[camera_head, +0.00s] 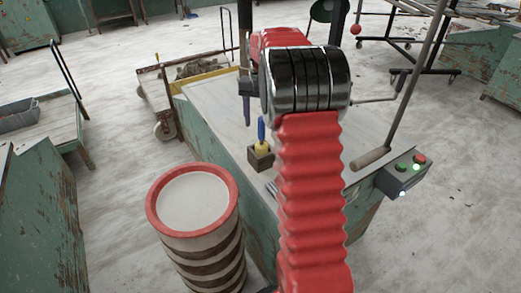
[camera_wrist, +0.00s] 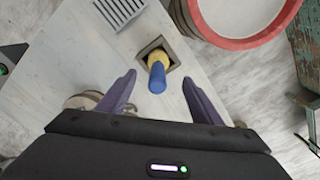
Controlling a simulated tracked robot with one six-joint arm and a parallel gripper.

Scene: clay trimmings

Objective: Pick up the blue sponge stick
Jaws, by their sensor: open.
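The blue sponge stick (camera_head: 261,130) stands upright on the worktable, its blue part on top and a yellow part below. Its foot sits in a small brown square holder (camera_head: 260,160). In the wrist view the blue end (camera_wrist: 157,78) points toward the camera, with the holder (camera_wrist: 175,47) around the yellow part. My gripper (camera_wrist: 158,77) is open and empty, with one purple finger on each side of the blue end in the picture. I cannot tell how far the fingertips are above it. In the head view my gripper shows only partly, above the stick; my arm hides the rest.
A drum (camera_head: 207,240) with a red rim stands against the table's near left side. A grey slotted piece (camera_wrist: 121,10) lies near the holder. A switch box (camera_head: 405,175) and a wooden-handled bar (camera_head: 372,157) are at the table's right. The pale tabletop (camera_head: 215,108) left of the stick is clear.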

